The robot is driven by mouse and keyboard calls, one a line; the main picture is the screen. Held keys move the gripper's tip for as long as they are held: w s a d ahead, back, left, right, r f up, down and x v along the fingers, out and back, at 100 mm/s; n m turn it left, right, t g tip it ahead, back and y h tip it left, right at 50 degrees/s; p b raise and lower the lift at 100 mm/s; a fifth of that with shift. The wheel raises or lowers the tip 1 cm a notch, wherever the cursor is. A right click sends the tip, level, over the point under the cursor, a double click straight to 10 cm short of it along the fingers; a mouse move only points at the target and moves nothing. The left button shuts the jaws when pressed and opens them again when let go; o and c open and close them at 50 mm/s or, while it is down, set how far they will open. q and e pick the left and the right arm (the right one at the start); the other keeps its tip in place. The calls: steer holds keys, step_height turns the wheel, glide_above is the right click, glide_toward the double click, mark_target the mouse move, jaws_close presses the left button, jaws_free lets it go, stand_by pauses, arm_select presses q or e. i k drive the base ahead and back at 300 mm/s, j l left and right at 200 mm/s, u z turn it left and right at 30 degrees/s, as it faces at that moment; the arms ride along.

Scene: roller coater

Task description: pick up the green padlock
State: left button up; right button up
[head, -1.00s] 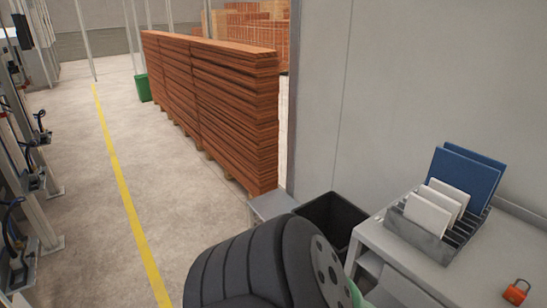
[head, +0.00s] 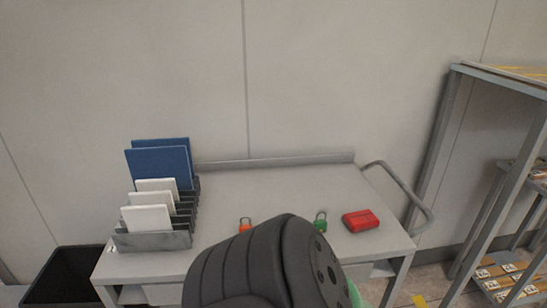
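The green padlock (head: 321,221) stands on the grey cart top (head: 268,188), right of the middle, between an orange-red padlock (head: 245,225) and a red case (head: 360,220). My dark arm covers the front middle of the head view and hides part of the cart top just left of and below the green padlock. Neither of my grippers shows in the head view.
A grey rack (head: 155,240) with blue and white panels stands on the cart's left side. A black bin (head: 68,276) is at lower left. A metal shelf (head: 444,150) stands at right, beyond the cart handle (head: 404,190). The cart's back middle is clear.

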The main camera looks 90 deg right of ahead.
mark_target(321, 224)
steer(key=z, duration=3.1)
steer(key=k+j, duration=0.2)
steer(key=j+z, duration=0.05)
steer(key=j, duration=0.05)
